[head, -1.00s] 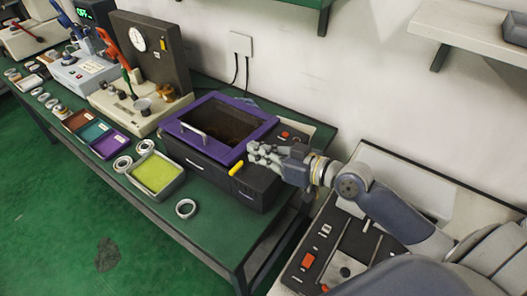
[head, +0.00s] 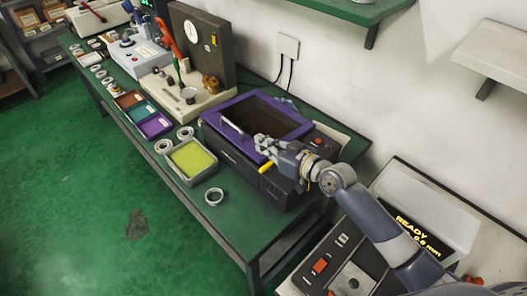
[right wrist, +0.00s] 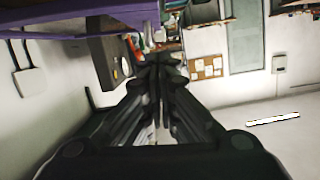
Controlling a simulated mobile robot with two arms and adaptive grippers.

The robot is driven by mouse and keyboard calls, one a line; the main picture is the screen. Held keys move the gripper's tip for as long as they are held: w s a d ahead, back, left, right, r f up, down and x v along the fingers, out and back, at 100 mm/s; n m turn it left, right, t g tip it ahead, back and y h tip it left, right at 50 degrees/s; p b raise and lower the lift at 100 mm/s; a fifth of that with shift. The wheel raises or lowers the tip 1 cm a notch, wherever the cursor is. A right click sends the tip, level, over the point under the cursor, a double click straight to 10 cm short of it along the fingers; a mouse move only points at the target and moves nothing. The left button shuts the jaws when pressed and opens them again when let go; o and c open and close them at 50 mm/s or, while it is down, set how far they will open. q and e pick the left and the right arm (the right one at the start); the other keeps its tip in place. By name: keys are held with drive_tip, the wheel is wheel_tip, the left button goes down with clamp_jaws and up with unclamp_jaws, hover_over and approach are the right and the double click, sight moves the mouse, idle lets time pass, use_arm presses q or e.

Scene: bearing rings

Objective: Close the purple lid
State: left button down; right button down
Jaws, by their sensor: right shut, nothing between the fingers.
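The purple lid (head: 226,143) is a purple frame with a dark see-through window and a silver handle (head: 232,129). It lies over the black box (head: 240,172) on the green bench; I cannot tell whether it is fully down. My right gripper (head: 263,145) is shut and empty. Its fingertips overlap the lid's right front corner in the head view; contact cannot be told. In the right wrist view, the shut fingers (right wrist: 160,68) point ahead and a purple edge (right wrist: 80,12) shows at upper left. My left gripper is not in view.
A yellow-green tray (head: 175,171) and loose rings such as this one (head: 214,197) lie on the bench (head: 250,230) in front of the box. A gauge stand (head: 202,45) rises behind left. A machine with a READY display (head: 408,232) stands at right.

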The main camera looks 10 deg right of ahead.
sight(262, 160)
wheel_tip(262, 160, down, 3)
drive_tip(key=shift+s+a+r, duration=0.1)
drive_tip(key=shift+a, duration=0.05)
drive_tip(key=shift+s+f, duration=0.1)
drive_tip(key=shift+f, duration=0.45)
drive_tip(key=shift+f, duration=0.15)
drive_tip(key=shift+f+b, duration=0.6)
drive_tip(key=shift+b, duration=0.15)
drive_tip(key=shift+a+f+b, duration=0.1)
drive_tip(key=shift+f+b, duration=0.2)
drive_tip(key=shift+s+a+n, duration=0.1)
drive_tip(key=shift+n, duration=0.2)
drive_tip(key=shift+a+r, duration=0.1)
